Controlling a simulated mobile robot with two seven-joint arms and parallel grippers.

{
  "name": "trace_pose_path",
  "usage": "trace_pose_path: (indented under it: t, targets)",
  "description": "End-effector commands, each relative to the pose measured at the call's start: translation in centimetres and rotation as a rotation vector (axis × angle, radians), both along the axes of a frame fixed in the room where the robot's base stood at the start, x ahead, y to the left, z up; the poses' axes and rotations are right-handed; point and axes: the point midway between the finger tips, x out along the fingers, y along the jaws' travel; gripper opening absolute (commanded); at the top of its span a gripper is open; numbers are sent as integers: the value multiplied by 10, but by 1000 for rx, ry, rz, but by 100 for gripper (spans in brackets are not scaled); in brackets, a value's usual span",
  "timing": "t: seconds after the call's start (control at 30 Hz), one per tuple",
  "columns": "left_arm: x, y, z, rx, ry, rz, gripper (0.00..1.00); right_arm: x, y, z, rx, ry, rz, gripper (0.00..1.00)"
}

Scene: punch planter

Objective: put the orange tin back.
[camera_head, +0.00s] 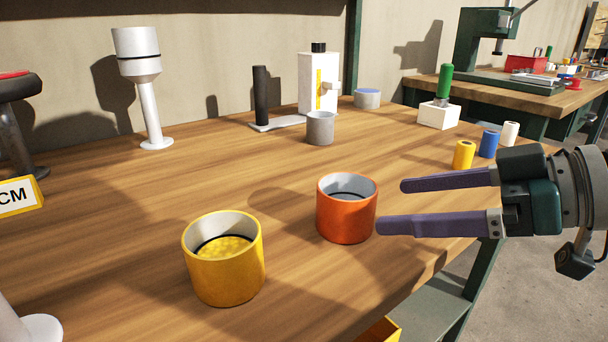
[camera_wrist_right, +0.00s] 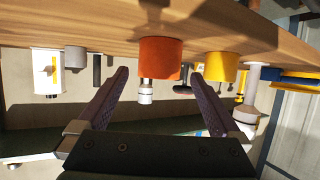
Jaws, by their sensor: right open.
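The orange tin (camera_head: 345,218) stands upright on the wooden table, right of the yellow tin. It is open at the top, and a dark ring shows inside. My right gripper (camera_head: 388,206) is open and empty, just right of the orange tin, with its purple fingers pointing left at it. In the right wrist view the orange tin (camera_wrist_right: 160,58) shows ahead between and beyond the fingertips (camera_wrist_right: 160,75), with the picture upside down. I see no finger touching the tin. My left gripper is not in view.
The yellow tin (camera_head: 222,272) with yellow contents stands close at the left. Grey cups (camera_head: 320,128), a white dispenser (camera_head: 318,82) and a white post (camera_head: 150,110) stand farther back. Yellow, blue and white cylinders (camera_head: 488,143) stand behind my right gripper. The table around the orange tin is clear.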

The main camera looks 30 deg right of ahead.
Motion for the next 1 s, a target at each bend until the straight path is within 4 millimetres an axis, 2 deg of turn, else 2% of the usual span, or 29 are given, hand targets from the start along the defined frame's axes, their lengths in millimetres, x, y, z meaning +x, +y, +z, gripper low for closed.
trace_pose_path:
  t: [0.1, 0.27, 0.83, 0.93, 1.0]
  targets:
    - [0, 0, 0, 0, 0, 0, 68, -17, -8, 7, 0, 2, 1, 100]
    - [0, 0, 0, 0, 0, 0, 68, -28, -14, 13, -2, 0, 2, 100]
    - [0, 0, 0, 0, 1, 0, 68, -30, -15, 15, -1, -1, 2, 100]
    - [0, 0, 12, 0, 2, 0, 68, -33, -7, 19, -3, 26, 17, 100]
    - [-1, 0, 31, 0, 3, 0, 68, -40, 7, 24, -8, 85, 41, 100]
